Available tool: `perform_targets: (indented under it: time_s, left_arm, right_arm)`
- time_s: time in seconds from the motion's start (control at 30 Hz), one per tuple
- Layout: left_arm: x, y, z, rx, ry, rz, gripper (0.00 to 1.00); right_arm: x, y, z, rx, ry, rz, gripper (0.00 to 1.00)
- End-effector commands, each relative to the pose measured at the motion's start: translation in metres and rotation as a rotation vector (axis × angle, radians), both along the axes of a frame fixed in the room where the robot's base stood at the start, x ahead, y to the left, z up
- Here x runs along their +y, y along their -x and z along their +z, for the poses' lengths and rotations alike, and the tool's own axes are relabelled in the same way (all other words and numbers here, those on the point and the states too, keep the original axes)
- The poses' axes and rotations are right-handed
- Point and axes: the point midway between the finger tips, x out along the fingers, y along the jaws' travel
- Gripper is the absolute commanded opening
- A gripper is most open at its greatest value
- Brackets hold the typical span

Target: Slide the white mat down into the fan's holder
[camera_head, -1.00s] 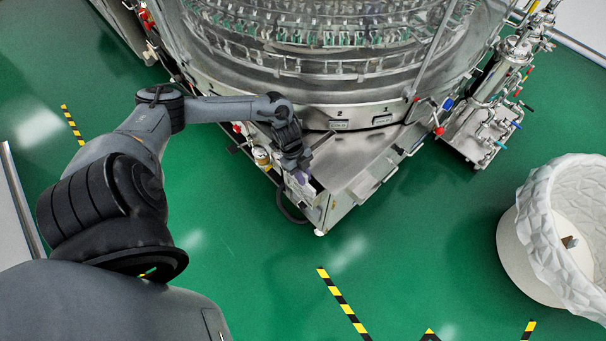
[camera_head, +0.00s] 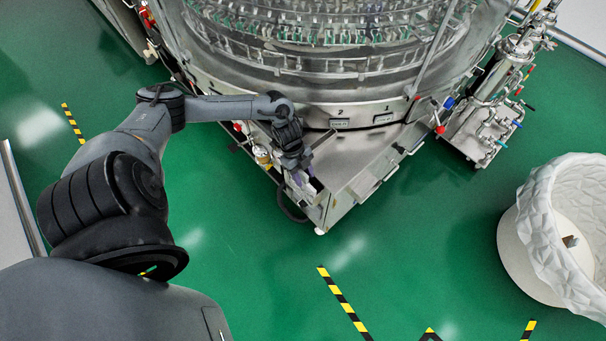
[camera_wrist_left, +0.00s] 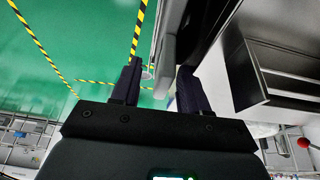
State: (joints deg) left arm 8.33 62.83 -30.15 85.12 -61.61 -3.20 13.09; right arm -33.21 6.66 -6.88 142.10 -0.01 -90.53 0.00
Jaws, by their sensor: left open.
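My left gripper (camera_head: 303,182) is low at the front corner of the washer (camera_head: 345,165). In the left wrist view its two dark fingers (camera_wrist_left: 160,85) stand apart, with a gap between them. A small white piece (camera_head: 316,186) shows beside the fingertips in the head view; I cannot tell whether it is the mat or part of the washer. A pale grey edge (camera_wrist_left: 167,48) runs up past the fingers in the left wrist view. I cannot make out the fan's holder. My right gripper is in neither view.
A white faceted tub (camera_head: 540,215) stands on the green floor at the right. A pipe and valve unit (camera_head: 490,120) is at the washer's right. Yellow-black tape (camera_head: 343,303) marks the floor, which is clear in front of the washer.

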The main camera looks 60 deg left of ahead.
Motion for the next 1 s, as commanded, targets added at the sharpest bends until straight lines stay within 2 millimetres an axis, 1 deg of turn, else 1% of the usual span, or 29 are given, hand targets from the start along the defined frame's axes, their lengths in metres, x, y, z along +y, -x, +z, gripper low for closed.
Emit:
perform_targets:
  time_s: [0.23, 0.37, 0.47, 0.8, 1.0]
  left_arm:
    - [0.001, -0.001, 0.001, -0.004, -0.002, 0.003, 0.48]
    - [0.005, -0.001, 0.01, -0.005, -0.002, 0.002, 0.48]
    - [0.01, 0.0, 0.024, -0.006, -0.004, 0.002, 0.48]
    - [0.03, 0.008, 0.076, 0.0, -0.003, -0.001, 0.48]
    - [0.038, 0.011, 0.094, 0.0, -0.001, 0.0, 0.48]
  right_arm:
    - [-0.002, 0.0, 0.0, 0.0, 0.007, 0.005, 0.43]
    - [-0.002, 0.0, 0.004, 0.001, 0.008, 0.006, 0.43]
    - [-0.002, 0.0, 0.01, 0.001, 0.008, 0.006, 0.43]
    - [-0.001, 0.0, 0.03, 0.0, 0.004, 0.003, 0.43]
    - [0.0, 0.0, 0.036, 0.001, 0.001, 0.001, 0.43]
